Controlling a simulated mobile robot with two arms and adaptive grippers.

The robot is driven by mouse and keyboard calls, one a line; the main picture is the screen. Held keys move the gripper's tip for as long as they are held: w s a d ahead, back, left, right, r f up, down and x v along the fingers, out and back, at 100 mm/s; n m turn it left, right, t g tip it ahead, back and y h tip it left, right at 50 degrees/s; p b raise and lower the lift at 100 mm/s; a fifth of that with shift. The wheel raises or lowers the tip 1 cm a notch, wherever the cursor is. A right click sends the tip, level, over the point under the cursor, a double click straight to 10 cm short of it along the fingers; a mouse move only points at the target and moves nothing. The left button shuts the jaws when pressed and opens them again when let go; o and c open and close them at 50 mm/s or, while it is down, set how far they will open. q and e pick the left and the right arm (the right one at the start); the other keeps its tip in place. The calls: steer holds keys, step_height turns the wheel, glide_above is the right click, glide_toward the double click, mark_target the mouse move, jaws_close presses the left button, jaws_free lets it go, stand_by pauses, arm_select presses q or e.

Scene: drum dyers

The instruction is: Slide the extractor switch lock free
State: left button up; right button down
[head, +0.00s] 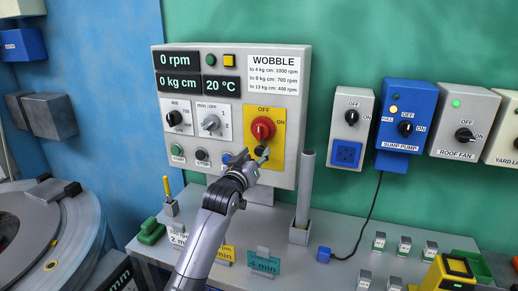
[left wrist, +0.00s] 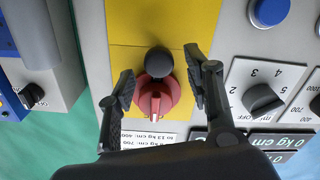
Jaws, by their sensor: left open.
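The red rotary switch (head: 263,128) sits on a yellow plate (head: 276,150) marked OFF and ON, on the grey control panel. The switch also shows in the left wrist view (left wrist: 154,100), which is upside down. A dark round-ended piece (left wrist: 158,60), perhaps the lock, sits against it on the yellow plate. My left gripper (left wrist: 158,88) is open, one finger on each side of the switch and the dark piece. Whether the fingers touch either is unclear. In the head view the left gripper (head: 251,160) is just below the switch and partly hides the plate. My right gripper is out of view.
A grey upright tube (head: 305,190) stands close to the right of my left gripper. Two dials, start and stop buttons (head: 178,150) and displays share the panel. A sump pump switch box (head: 405,110) and a roof fan box (head: 462,125) hang farther right. Cards stand on the ledge below.

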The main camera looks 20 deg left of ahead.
mark_target(258, 152)
arm_select(q)
steer(key=shift+w, duration=1.75)
steer(key=shift+c, duration=0.4)
jaws_close()
